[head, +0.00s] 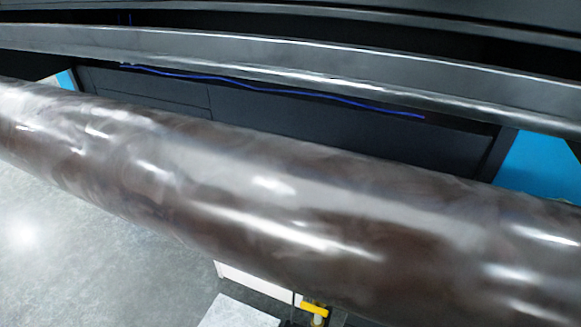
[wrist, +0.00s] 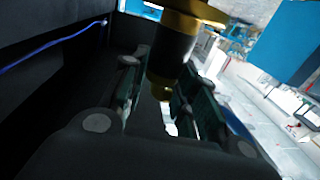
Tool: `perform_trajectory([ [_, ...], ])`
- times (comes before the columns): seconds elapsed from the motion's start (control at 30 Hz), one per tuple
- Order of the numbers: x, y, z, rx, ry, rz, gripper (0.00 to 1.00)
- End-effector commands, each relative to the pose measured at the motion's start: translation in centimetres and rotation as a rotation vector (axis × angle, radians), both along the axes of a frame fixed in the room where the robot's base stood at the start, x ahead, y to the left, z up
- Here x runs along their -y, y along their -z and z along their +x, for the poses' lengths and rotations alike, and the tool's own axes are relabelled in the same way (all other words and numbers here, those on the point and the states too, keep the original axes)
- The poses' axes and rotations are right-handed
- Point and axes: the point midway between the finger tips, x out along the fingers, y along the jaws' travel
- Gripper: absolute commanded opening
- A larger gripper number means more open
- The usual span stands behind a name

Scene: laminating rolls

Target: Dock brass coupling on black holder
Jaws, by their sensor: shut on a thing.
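The brass coupling (wrist: 195,12) shows in the wrist view as a gold collar on a black cylindrical body with a small brass tip at its lower end. My gripper (wrist: 163,72) is shut on this piece, with its dark green finger pads on either side of the black body. The piece looks tilted in the wrist view, and its upper end is cut off by the top edge. I cannot make out the black holder in either view. My gripper does not show in the head view.
A large brown film-wrapped roll (head: 250,190) crosses the whole head view. Dark rollers (head: 300,58) and a blue cable (head: 270,88) lie behind it. A yellow part (head: 314,309) shows below the roll. Grey floor (head: 60,220) is clear at left. A blue panel (wrist: 295,45) stands at right.

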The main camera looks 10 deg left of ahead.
Motion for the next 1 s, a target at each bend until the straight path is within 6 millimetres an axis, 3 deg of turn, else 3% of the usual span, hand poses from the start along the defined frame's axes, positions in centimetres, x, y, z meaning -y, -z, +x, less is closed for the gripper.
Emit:
perform_trajectory([
  [1.0,0.1,1.2,0.0,0.002,0.0,0.001,0.0],
])
